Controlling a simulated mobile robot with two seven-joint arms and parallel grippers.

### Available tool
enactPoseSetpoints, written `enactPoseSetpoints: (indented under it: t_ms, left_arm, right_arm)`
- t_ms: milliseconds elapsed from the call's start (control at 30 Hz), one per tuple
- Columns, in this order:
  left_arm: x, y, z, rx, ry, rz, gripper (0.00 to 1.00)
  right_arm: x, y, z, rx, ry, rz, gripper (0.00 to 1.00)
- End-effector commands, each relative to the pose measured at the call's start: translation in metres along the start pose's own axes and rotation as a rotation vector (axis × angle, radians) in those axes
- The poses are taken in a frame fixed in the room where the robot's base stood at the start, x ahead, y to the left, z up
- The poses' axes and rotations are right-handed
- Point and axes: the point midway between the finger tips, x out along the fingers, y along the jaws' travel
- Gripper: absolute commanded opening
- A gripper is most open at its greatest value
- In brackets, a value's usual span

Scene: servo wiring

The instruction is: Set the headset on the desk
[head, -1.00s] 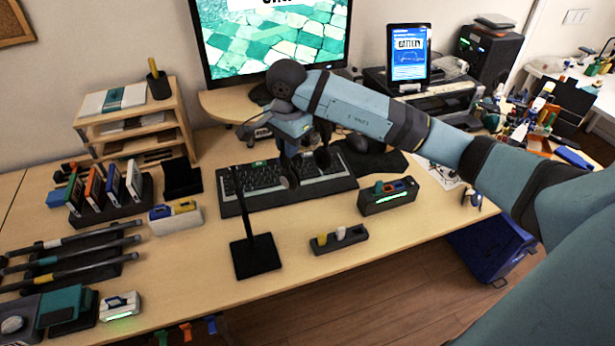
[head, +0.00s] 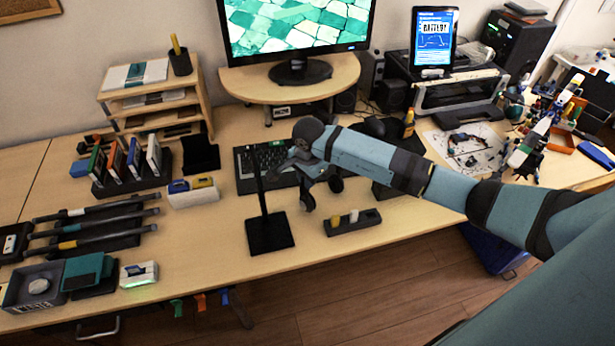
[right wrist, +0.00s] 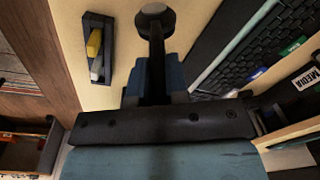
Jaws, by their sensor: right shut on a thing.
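The headset (head: 307,199) is dark, with round ear cups hanging below my right gripper (head: 318,172). The gripper is shut on it, over the desk (head: 220,240) near the front of the keyboard. Whether the ear cups touch the desk cannot be told. In the right wrist view one round cup and a dark stem of the headset (right wrist: 153,18) stick out past the gripper (right wrist: 155,85). The rest of the headset is hidden. My left gripper is not in view.
A black stand (head: 269,233) with a thin upright post is just left of the headset. A small black holder with two pegs (head: 352,224) lies to its right. The keyboard (head: 247,175) is behind. Bare desk lies left of the stand.

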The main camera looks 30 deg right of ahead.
Motion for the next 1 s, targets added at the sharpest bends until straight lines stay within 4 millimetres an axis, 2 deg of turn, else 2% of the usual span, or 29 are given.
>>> enactPoseSetpoints:
  t_ms: [367, 400, 467, 500, 733, 867, 1000]
  left_arm:
    - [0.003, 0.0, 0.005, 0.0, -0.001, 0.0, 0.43]
    - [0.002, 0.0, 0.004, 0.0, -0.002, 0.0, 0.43]
    - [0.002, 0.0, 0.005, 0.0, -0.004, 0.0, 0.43]
    - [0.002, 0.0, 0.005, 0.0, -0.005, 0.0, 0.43]
    - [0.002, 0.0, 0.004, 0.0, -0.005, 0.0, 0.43]
    - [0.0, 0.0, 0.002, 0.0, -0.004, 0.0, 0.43]
    - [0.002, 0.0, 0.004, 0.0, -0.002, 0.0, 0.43]
  right_arm:
    - [0.006, 0.0, -0.001, -0.001, 0.001, -0.002, 0.0]
    - [0.004, 0.0, 0.0, -0.001, 0.001, -0.002, 0.24]
    - [0.004, 0.0, 0.0, -0.001, 0.001, -0.001, 0.38]
    - [0.004, 0.0, 0.0, 0.0, 0.001, -0.001, 0.4]
    - [0.003, 0.0, 0.0, 0.0, 0.0, -0.001, 0.4]
    - [-0.003, -0.001, -0.001, 0.0, 0.0, -0.002, 0.4]
    - [-0.025, -0.001, -0.002, -0.001, 0.004, -0.004, 0.4]
